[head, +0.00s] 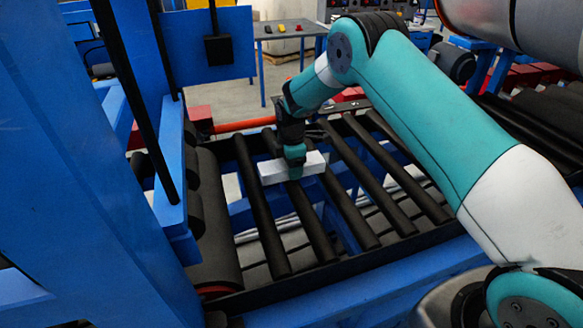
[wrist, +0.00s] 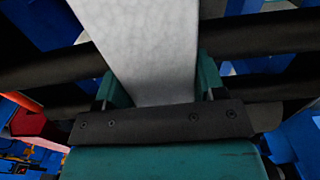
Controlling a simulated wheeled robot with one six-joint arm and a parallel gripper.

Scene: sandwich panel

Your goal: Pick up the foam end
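The foam end (head: 275,173) is a pale white-grey block in the head view. It lies across the dark rollers of the conveyor, and I see no clear gap under it. My gripper (head: 295,160) points down over its middle and hides part of it. In the wrist view the foam end (wrist: 150,45) runs between the two teal fingers of my gripper (wrist: 162,85). A finger lies close against each side of it, and the gripper looks shut on it. The fingertips themselves are mostly hidden.
The roller conveyor (head: 372,180) has open gaps between its rollers, and several rollers to the right are bare. A blue frame (head: 80,170) stands close on the left. A grey table (head: 290,29) with small coloured items stands behind. A large metal cylinder (head: 520,22) is at top right.

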